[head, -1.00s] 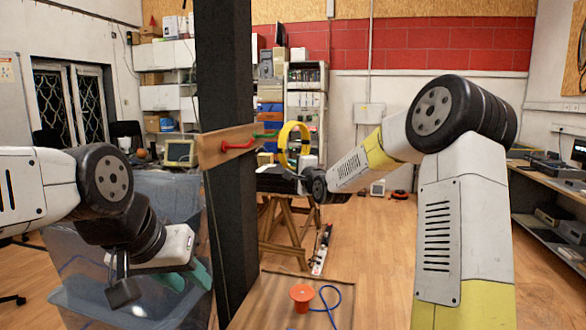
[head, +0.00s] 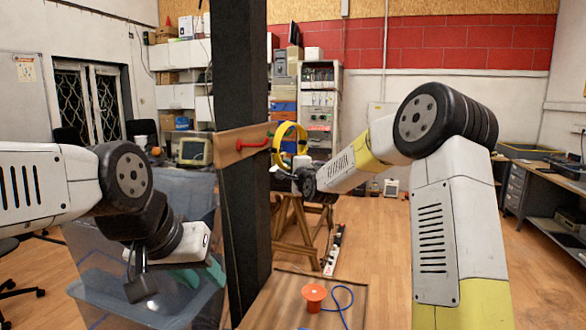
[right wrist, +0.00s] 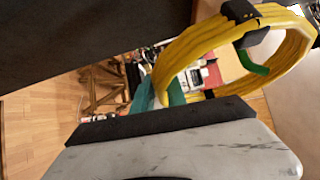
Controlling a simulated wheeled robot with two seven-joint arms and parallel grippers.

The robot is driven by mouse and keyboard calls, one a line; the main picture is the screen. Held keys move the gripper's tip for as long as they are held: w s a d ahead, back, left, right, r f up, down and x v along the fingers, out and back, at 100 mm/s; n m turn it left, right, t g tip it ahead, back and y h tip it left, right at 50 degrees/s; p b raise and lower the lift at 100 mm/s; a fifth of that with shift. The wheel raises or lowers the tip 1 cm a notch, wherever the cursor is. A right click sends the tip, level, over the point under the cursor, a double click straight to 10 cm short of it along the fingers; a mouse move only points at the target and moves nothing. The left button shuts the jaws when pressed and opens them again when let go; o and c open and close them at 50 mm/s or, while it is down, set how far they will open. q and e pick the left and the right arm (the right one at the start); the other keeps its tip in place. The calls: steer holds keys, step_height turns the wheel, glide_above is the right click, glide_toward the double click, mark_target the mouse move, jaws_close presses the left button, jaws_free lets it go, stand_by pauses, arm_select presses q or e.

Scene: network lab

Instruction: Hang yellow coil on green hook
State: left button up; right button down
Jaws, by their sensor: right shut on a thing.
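The yellow coil (head: 277,137) hangs upright as a ring just right of the wooden board's end in the head view. It fills the upper right of the right wrist view (right wrist: 190,47), with a black tie on its top. My right gripper (right wrist: 160,92) is shut on the coil's lower part. The green hook (right wrist: 253,63) shows through the ring's opening in the right wrist view; whether it passes through the ring I cannot tell. In the head view it is mostly hidden behind the coil. My left gripper (head: 202,274) is empty, low at left, its teal fingers apart.
A red hook (head: 253,145) sits on the wooden board (head: 228,151), which is fixed to a dark post (head: 245,220). A clear bin (head: 100,285) stands below my left arm.

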steer(key=a+f, duration=0.1)
steer(key=w+a+f, duration=0.1)
steer(key=a, duration=0.1)
steer(key=shift+a+f, duration=0.15)
steer(key=shift+a, duration=0.05)
stand_by(0.4)
steer(key=shift+f, duration=0.15)
stand_by(0.5)
steer(key=c, duration=1.3)
jaws_free()
steer(key=shift+o, duration=0.2)
